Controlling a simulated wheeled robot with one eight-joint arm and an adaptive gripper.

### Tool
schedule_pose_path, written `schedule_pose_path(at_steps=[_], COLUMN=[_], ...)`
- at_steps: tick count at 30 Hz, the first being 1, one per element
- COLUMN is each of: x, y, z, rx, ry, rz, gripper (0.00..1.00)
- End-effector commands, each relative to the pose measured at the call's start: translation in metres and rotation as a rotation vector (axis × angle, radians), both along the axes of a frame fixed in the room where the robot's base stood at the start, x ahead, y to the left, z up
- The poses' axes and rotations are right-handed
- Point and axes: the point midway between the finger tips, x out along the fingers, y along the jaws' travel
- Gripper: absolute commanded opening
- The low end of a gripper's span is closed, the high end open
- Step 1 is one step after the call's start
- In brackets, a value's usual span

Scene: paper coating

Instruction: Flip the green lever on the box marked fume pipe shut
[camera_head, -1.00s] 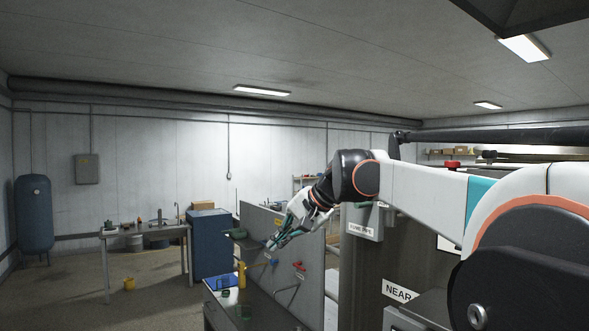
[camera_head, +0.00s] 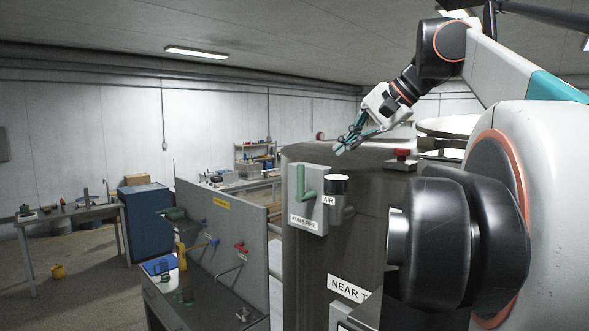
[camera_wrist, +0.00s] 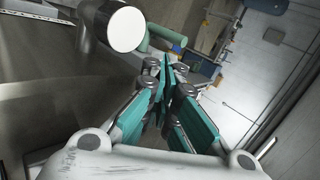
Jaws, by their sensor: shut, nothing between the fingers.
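The lever also shows in the wrist view (camera_wrist: 166,35), beyond my fingertips. My gripper (camera_head: 342,147) is shut and empty, above and to the right of the lever and apart from it in the head view. In the wrist view my gripper (camera_wrist: 164,68) has its teal fingers together.
A round unit marked AIR (camera_head: 338,187) sits right beside the box; its pale round face (camera_wrist: 127,30) is near my fingers in the wrist view. A red knob (camera_head: 402,154) is at the cabinet top. A grey panel with valves (camera_head: 232,235) stands to the left.

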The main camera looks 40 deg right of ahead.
Motion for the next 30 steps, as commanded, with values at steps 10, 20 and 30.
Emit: schedule_pose_path(at_steps=[10, 20, 30], x=[0.001, 0.033, 0.065], y=[0.001, 0.01, 0.019], z=[-0.001, -0.03, -0.063], rx=[-0.001, -0.001, -0.001], ry=[0.002, 0.002, 0.002], rz=[0.001, 0.004, 0.002], gripper=[0.0, 0.0, 0.0])
